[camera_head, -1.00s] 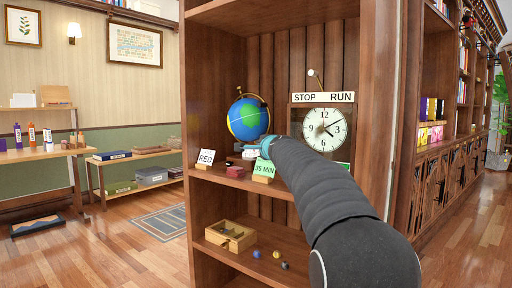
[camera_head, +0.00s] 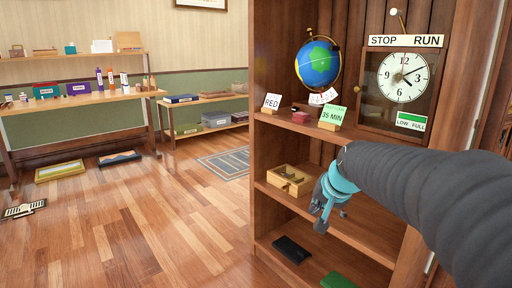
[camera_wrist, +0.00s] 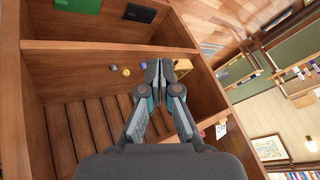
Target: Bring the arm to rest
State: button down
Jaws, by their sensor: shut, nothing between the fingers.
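My gripper (camera_head: 325,205) hangs at the end of my dark sleeved arm, in front of the bookcase's middle shelf. It points downward, just right of a small wooden box (camera_head: 290,180). In the wrist view my gripper (camera_wrist: 158,68) has its fingertips together with nothing between them. The wrist view looks into the shelf compartment, turned on its side. A yellow ball (camera_wrist: 126,71) and a dark ball (camera_wrist: 112,68) lie on the shelf there. Whether the gripper touches the shelf or box I cannot tell.
A globe (camera_head: 319,64), a RED card (camera_head: 271,102), a 35 MIN card (camera_head: 332,116) and a clock (camera_head: 404,77) stand above. A black item (camera_head: 291,249) and a green item (camera_head: 338,281) lie on the bottom shelf. The wooden floor (camera_head: 130,225) at left is mostly clear.

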jog(key=s+f+n+h, duration=0.1)
jog(key=s+f+n, duration=0.1)
jog(key=s, duration=1.1)
jog(key=s+f+n+g+h, duration=0.1)
jog(key=s+f, duration=0.3)
jog(key=s, duration=1)
jog(key=shift+d+f+n+g, duration=0.15)
jog(key=shift+d+n+g, duration=0.15)
jog(key=shift+n, duration=0.4)
